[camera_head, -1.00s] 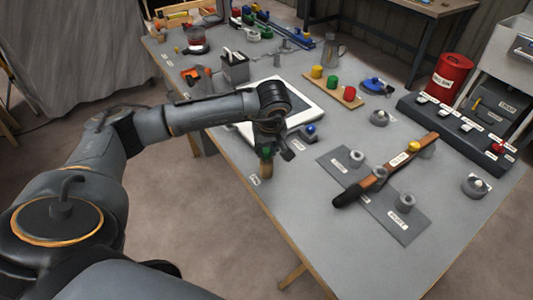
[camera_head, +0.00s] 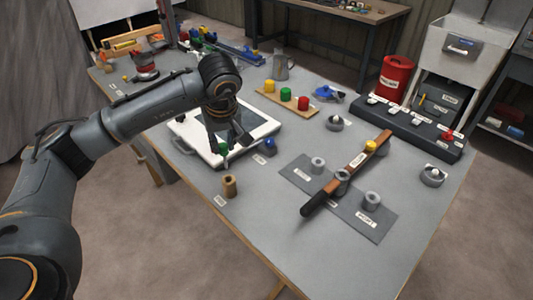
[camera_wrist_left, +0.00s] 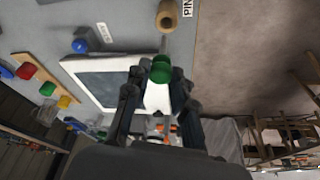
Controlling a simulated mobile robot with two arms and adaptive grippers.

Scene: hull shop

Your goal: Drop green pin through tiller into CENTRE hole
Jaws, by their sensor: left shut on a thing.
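My left gripper (camera_head: 222,140) is shut on the green pin (camera_head: 223,149), above the table near the tablet-like white board. In the left wrist view the green pin (camera_wrist_left: 158,69) sits between the fingertips. The tiller (camera_head: 355,165), a brown wooden bar with a black handle (camera_head: 317,201), lies diagonally across a grey plate (camera_head: 360,217). Several grey round collars stand on the plate, and the middle one (camera_head: 342,178) is at the tiller. A yellow knob (camera_head: 370,146) is on the tiller's far part. The hole itself is not clearly visible. My right gripper is not in view.
A wooden holder (camera_head: 229,187) stands at the table's near left edge. A blue knob (camera_head: 269,144) is beside the white board (camera_head: 190,135). A rack with yellow, green and red pegs (camera_head: 287,97) and a black switch box (camera_head: 420,125) stand behind.

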